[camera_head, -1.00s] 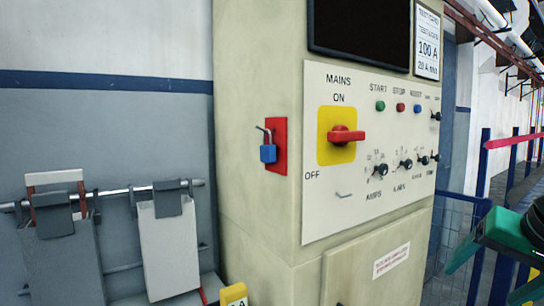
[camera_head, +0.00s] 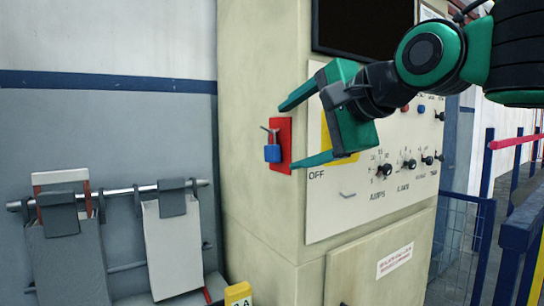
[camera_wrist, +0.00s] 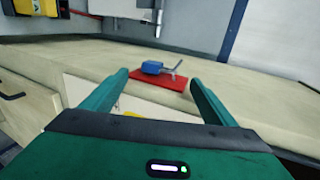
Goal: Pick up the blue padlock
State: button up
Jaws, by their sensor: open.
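The blue padlock (camera_head: 272,153) hangs from a metal hook on a red plate (camera_head: 285,133) on the left side of the beige cabinet. In the wrist view the padlock (camera_wrist: 152,68) lies beyond my fingertips, between their lines, in front of the red plate (camera_wrist: 160,90). My gripper (camera_head: 288,134) is open and empty, its two green fingers spread and pointing left toward the padlock. The wrist view shows a finger on each side (camera_wrist: 157,78). A gap appears to remain between the fingertips and the padlock.
The cabinet's control panel (camera_head: 400,205) with knobs and buttons lies behind my gripper, which hides the red mains switch. Grey plates (camera_head: 172,250) hang from a metal rail (camera_head: 120,191) at left. Blue railings (camera_head: 480,245) are at right.

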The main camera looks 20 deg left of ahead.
aim_at(275, 144)
jog(key=x, duration=0.9)
jog(key=shift+w, duration=0.25)
jog(key=shift+d, duration=0.1)
